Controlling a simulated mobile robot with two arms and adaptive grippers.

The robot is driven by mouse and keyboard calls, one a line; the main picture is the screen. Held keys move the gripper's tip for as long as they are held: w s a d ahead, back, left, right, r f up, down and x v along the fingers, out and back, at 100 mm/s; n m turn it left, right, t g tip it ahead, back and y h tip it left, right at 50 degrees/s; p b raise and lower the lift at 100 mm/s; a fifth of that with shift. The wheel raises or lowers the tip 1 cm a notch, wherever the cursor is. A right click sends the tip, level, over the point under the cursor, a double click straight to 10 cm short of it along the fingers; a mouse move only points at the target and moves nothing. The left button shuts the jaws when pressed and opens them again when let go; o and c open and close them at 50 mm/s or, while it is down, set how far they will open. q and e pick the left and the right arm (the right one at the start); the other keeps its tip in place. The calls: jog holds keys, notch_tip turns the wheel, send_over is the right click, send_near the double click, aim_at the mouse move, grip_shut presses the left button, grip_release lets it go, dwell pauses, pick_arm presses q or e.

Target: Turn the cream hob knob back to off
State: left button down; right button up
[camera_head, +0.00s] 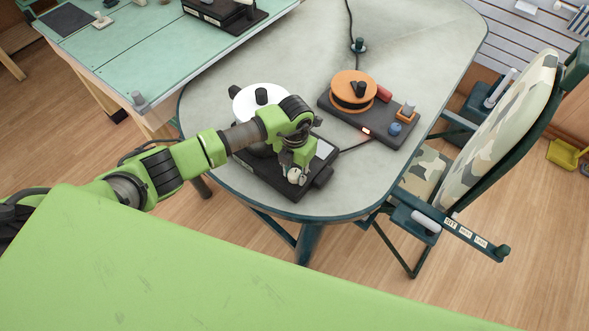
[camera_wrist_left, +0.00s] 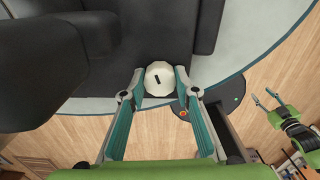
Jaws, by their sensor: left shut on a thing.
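The cream hob knob (camera_wrist_left: 158,76) is a round dial with a short dark mark that lies slightly slanted in the left wrist view. It sits at the front edge of the black hob (camera_head: 268,180), and it shows small and partly covered in the head view (camera_head: 293,175). My left gripper (camera_head: 297,178) comes down over this front edge. In the left wrist view its two fingers (camera_wrist_left: 160,84) are shut on the knob, one on each side. My right gripper (camera_wrist_left: 264,97) shows at the right of the left wrist view, its fingers apart and empty, away from the hob.
A white round piece with a black knob (camera_head: 261,97) is behind my left arm. A dark board with an orange reel (camera_head: 353,88) is to the right on the grey table (camera_head: 420,50). A camouflage chair (camera_head: 510,110) stands at the table's right.

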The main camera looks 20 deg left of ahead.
pick_arm(q)
jog(key=n, duration=0.2)
jog(key=shift+s+n+p, duration=0.15)
jog(key=shift+n+p, duration=0.15)
jog(key=shift+f+n, duration=0.15)
jog(key=shift+n, duration=0.45)
jog(key=n+p, duration=0.2)
jog(key=n, duration=0.3)
jog(key=shift+s, duration=0.1)
jog(key=shift+f+n+p, duration=0.1)
jog(key=shift+n+p, duration=0.25)
jog(key=shift+n, duration=0.85)
